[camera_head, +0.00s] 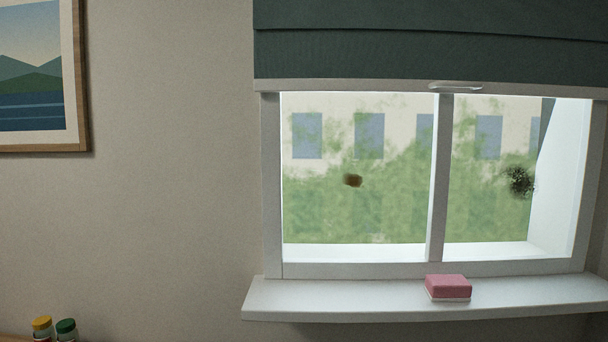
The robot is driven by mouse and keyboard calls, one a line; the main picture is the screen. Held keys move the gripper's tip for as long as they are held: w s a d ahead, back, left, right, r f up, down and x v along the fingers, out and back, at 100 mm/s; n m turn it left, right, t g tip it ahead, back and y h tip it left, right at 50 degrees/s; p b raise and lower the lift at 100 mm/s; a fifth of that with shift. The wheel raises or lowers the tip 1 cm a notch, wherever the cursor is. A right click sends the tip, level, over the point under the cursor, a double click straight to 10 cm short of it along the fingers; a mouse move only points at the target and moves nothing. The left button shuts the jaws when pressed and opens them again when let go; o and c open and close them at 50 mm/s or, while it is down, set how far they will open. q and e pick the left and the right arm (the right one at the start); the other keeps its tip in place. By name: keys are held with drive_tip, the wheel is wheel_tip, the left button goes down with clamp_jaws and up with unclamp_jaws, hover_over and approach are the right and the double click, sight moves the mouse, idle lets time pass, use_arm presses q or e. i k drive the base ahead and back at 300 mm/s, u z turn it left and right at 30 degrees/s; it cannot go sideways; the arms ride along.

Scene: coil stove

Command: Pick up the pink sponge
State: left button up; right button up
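The pink sponge (448,287) lies flat on the white window sill (340,299), a little right of the sill's middle and below the window's centre post. It is a block with a pink upper part and a pale layer along the bottom. Nothing is touching it except the sill. Neither of my grippers is in the head view.
A window (439,180) with white frame stands behind the sill, with a dark green blind (430,45) above it. Two jars, one yellow-lidded (42,322) and one green-lidded (66,326), are at bottom left. A framed picture (84,80) hangs upper left. The sill beside the sponge is clear.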

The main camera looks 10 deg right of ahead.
sight(442, 288)
drive_tip(key=k, duration=0.5)
drive_tip(key=z, duration=1)
drive_tip(key=i, duration=0.15)
drive_tip(key=u, duration=0.1)
